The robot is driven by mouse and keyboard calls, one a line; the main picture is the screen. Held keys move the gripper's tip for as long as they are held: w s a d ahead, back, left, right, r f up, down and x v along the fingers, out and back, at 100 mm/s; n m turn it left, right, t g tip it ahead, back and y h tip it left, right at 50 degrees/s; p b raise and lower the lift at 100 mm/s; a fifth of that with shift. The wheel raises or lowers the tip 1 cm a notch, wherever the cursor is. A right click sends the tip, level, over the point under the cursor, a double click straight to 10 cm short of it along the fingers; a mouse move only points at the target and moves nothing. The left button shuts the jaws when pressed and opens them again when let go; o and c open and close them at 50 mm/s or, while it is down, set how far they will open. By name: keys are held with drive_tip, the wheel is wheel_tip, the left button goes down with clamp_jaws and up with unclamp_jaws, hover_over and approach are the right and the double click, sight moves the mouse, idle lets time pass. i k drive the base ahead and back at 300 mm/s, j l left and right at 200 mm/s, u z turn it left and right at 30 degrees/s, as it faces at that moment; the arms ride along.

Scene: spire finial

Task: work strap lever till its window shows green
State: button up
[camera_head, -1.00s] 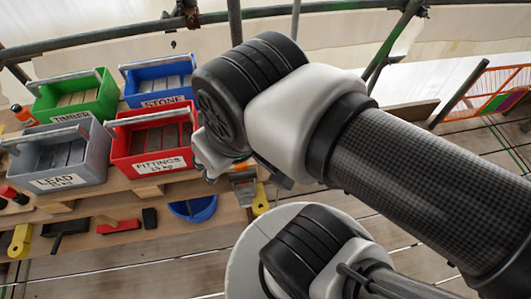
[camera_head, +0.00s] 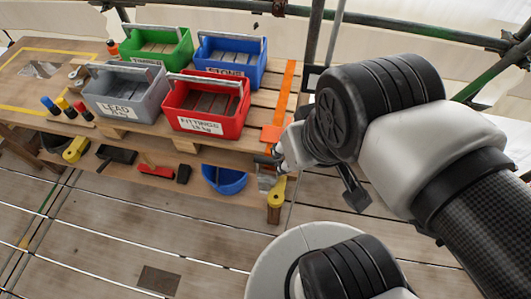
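An orange strap (camera_head: 287,88) runs down the right end of the pallet, just right of the blue and red crates. It ends in a wider orange piece (camera_head: 272,134) at the table's front edge. My gripper (camera_head: 270,163) is just below and in front of this piece, small and partly hidden by my wrist. I cannot tell whether it touches anything or whether its fingers are open. I cannot make out the lever clearly, and no window or green colour on it can be seen.
Green (camera_head: 150,46), blue (camera_head: 230,62), grey (camera_head: 126,95) and red (camera_head: 206,106) labelled crates stand on the pallet. A blue bowl (camera_head: 224,180), a yellow tool (camera_head: 277,190) and other tools lie below the tabletop. Scaffold tubes (camera_head: 440,33) cross behind my arm. The plank floor at lower left is mostly clear.

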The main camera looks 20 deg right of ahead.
sight(258, 158)
drive_tip(key=i+j+z, duration=0.2)
drive_tip(key=j, duration=0.3)
drive_tip(key=j+z, duration=0.15)
drive_tip(key=j, duration=0.3)
drive_tip(key=i+j+z, duration=0.2)
drive_tip(key=j, duration=0.35)
drive_tip(key=k+l, duration=0.05)
drive_tip(key=k, duration=0.05)
